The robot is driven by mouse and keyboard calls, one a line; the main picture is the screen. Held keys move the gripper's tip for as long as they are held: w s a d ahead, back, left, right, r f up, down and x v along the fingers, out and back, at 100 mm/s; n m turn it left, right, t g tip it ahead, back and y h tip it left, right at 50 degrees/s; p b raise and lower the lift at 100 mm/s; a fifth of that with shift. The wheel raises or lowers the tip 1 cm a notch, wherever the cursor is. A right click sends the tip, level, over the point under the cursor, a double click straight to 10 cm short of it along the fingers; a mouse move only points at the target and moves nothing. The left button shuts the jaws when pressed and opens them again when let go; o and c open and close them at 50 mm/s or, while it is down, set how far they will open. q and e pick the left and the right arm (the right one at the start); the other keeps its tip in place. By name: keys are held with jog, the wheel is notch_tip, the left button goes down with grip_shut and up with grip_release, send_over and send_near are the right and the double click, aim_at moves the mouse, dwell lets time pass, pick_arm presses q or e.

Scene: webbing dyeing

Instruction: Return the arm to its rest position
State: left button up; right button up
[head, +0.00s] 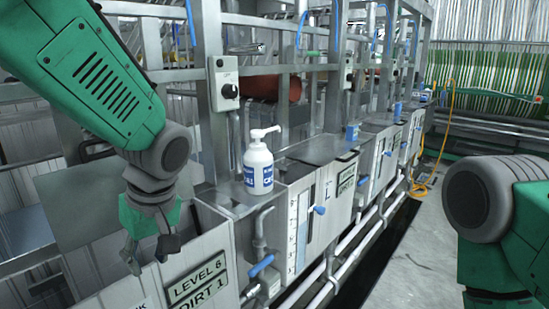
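My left arm (90,80) comes in from the upper left, with green links and a grey wrist. My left gripper (150,254) hangs pointing down over the front edge of the nearest metal tank. Its dark fingertips are apart and nothing shows between them. My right arm (508,225) shows at the lower right as a grey joint and green links. Its gripper is outside the picture.
A white pump bottle (258,164) with a blue label stands on the tank ledge right of my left gripper. A control box (224,84) hangs on a post. Pipes and a blue-handled valve (262,264) line the front. Open floor (400,262) lies between the tanks and my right arm.

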pick_arm(q)
jog(key=s+a+f+m+h+b, duration=0.1)
jog(key=s+f+m, duration=0.3)
jog(key=f, duration=0.8)
jog(key=s+a+f+m+h, duration=0.2)
jog(key=s+f, duration=0.3)
jog(key=f, duration=0.8)
jog(key=s+a+f+m, duration=0.2)
jog(key=s+f, duration=0.3)
jog(key=s, duration=0.3)
jog(key=s+a+f+m, duration=0.2)
jog(key=s+f+m, duration=0.1)
jog(key=s+f, duration=0.2)
jog(key=s, duration=0.2)
jog(key=shift+s+a+f+b, duration=0.3)
jog(key=shift+s+f+b, duration=0.05)
jog(key=shift+b, duration=0.05)
jog(key=shift+d, duration=0.1)
jog(key=shift+w, duration=0.15)
